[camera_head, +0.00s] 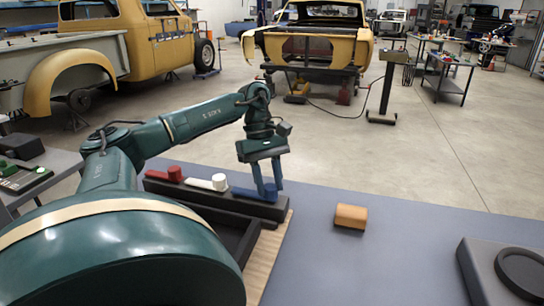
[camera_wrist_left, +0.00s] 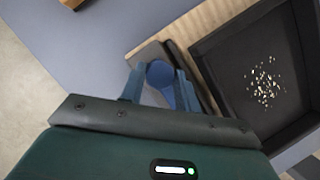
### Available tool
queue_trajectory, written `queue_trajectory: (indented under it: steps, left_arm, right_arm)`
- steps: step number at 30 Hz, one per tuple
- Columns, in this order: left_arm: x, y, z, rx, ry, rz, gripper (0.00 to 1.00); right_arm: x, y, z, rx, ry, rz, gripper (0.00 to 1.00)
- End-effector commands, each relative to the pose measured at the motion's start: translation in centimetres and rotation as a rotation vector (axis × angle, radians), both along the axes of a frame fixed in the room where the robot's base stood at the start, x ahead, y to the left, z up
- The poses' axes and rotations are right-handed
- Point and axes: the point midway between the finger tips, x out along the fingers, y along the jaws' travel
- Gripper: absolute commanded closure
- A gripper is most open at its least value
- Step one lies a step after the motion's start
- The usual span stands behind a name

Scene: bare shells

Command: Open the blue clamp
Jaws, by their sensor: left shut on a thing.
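The blue clamp (camera_head: 243,192) is the rightmost of three on a dark rail (camera_head: 215,200), with a flat bar and a round knob. My left gripper (camera_head: 268,190) points down over its right end, fingers on either side of the knob. In the left wrist view the blue knob (camera_wrist_left: 160,74) sits between the two blue fingers of the left gripper (camera_wrist_left: 161,70), which is shut on it. The fingers partly hide the clamp. The white clamp (camera_head: 212,183) and the red clamp (camera_head: 165,175) stand to its left. My right gripper is not in view.
A black tray (camera_wrist_left: 229,85) with small bright bits inside lies beside the rail on a wooden board (camera_head: 262,265). An orange-brown block (camera_head: 350,216) and a dark box with a round ring (camera_head: 480,275) are on the grey-blue table (camera_head: 390,260). The table between them is clear.

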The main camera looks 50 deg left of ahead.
Motion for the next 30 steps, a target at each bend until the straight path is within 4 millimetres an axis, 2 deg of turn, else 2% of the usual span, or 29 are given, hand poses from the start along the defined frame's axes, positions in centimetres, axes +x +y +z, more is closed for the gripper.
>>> queue_trajectory:
  steps: [11,12,20,27,30]
  left_arm:
    - [-0.02,0.01,0.06,0.0,-0.003,-0.007,1.0]
    - [-0.02,0.01,0.06,0.0,-0.003,-0.007,0.67]
    - [-0.03,0.01,0.03,0.0,-0.001,-0.006,0.46]
    - [-0.02,0.04,0.08,0.0,-0.001,-0.005,0.46]
    - [0.07,0.23,0.68,-0.001,-0.003,-0.005,0.46]
  right_arm:
    - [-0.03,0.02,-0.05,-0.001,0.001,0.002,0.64]
    - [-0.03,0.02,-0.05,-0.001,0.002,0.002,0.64]
    - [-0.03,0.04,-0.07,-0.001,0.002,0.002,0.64]
    - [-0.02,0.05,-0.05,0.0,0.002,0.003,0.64]
    - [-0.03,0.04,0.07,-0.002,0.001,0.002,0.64]
